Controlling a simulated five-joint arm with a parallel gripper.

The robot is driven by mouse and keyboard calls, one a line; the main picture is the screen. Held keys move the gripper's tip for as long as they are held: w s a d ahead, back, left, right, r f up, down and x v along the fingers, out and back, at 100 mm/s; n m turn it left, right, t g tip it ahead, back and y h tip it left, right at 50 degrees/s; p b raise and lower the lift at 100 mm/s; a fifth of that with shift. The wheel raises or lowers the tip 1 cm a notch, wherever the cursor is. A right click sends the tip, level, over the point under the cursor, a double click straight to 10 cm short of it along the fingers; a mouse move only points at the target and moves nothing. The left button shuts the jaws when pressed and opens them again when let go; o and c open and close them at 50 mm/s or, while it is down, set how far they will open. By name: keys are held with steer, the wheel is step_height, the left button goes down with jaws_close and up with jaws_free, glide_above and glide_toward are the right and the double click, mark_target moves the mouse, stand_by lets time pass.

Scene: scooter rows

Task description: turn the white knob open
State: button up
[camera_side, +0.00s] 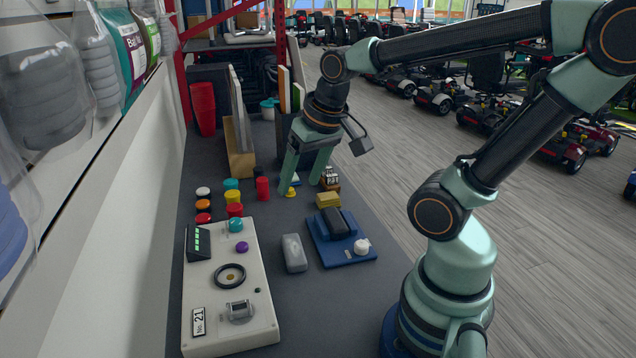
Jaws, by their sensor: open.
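The white knob (362,246) sits on the right front part of a blue base plate (325,250), beside a dark grey block-shaped part on the same plate. Whether the knob is turned cannot be made out at this size. My gripper (302,188) points down behind the blue plate, to the upper left of the knob and well apart from it. Its two green fingers are spread, with nothing held between them. A small yellow piece (291,192) is near the left fingertip, and a yellow block (327,200) is near the right one.
A pale control panel (262,320) lies at the front left, with a grey block (294,253) between it and the blue plate. Several coloured caps and a red cylinder (262,188) stand behind the panel. A wooden holder (238,162) stands farther back. The counter's right edge is near the knob.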

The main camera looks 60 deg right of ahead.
steer(key=s+d+f+m+g, duration=0.2)
steer(key=s+d+f+m, duration=0.15)
steer(key=d+m, duration=0.3)
steer(key=m+g, duration=0.2)
steer(key=m, duration=0.5)
glide_toward(362, 243)
steer(key=shift+y, duration=0.4)
steer(key=shift+w+d+f, duration=0.1)
steer(key=shift+d+f, duration=0.05)
steer(key=shift+f, duration=2.15)
steer(key=shift+d+f, duration=0.2)
steer(key=shift+f, duration=2.1)
jaws_close()
